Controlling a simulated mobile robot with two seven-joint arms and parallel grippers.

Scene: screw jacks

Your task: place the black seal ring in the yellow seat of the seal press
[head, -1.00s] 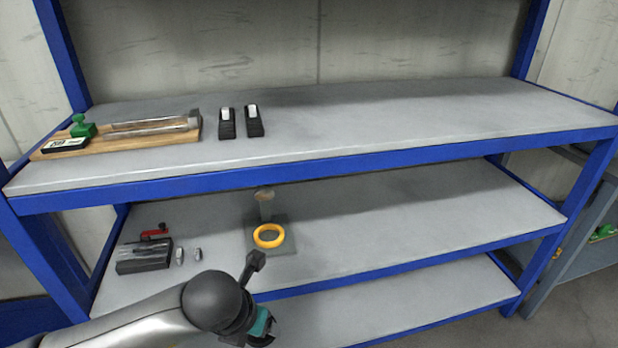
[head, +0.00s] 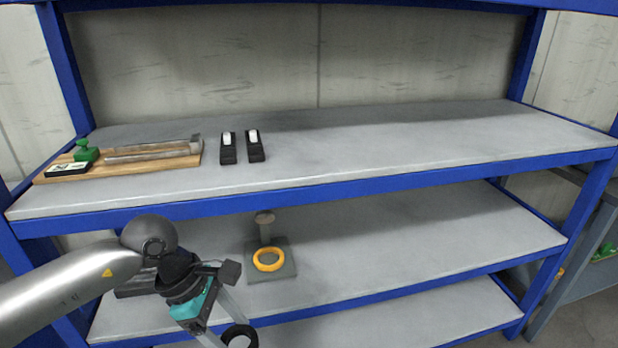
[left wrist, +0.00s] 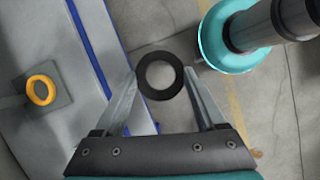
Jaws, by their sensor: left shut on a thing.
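The black seal ring (head: 239,337) is held between the fingertips of my left gripper (head: 231,330), low in the head view in front of the shelf unit. In the left wrist view the ring (left wrist: 160,75) sits between the two fingers of my left gripper (left wrist: 160,78), its hole open to the camera. The yellow seat (head: 269,260) lies on the grey base plate of the seal press (head: 285,272) on the middle shelf, right of and behind the gripper. The seat also shows at the left of the left wrist view (left wrist: 41,90). My right gripper is not in view.
A post (head: 265,230) stands at the back of the press plate. The top shelf's blue edge (head: 330,178) is above it. The shelf right of the press is clear.

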